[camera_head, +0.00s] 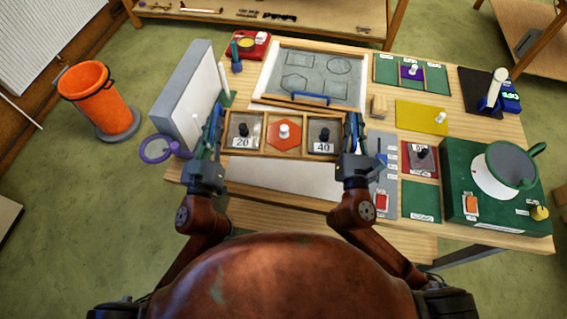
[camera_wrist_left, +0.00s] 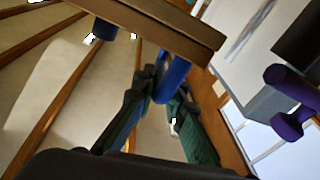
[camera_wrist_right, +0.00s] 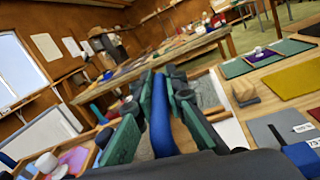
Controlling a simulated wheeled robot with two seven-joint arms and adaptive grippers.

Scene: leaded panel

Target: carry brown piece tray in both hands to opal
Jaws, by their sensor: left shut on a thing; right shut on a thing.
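The brown piece tray (camera_head: 263,133) is in the middle of the head view, level across my front above the bench. It has three compartments: a dark knobbed piece labelled 20 (camera_head: 243,131), an orange hexagon with a white knob (camera_head: 284,134), and a dark knobbed piece labelled 40 (camera_head: 322,138). My left gripper (camera_head: 213,133) is shut on the tray's left end; the left wrist view shows its fingers around a blue handle (camera_wrist_left: 172,80). My right gripper (camera_head: 352,135) is shut on the right end, around another blue handle (camera_wrist_right: 160,112). I cannot tell which thing is the opal.
Behind the tray lies a grey panel board (camera_head: 335,72) with drawn outlines and a blue bar. A pale upright block (camera_head: 187,93) stands close left. An orange bin (camera_head: 92,92) stands on the floor.

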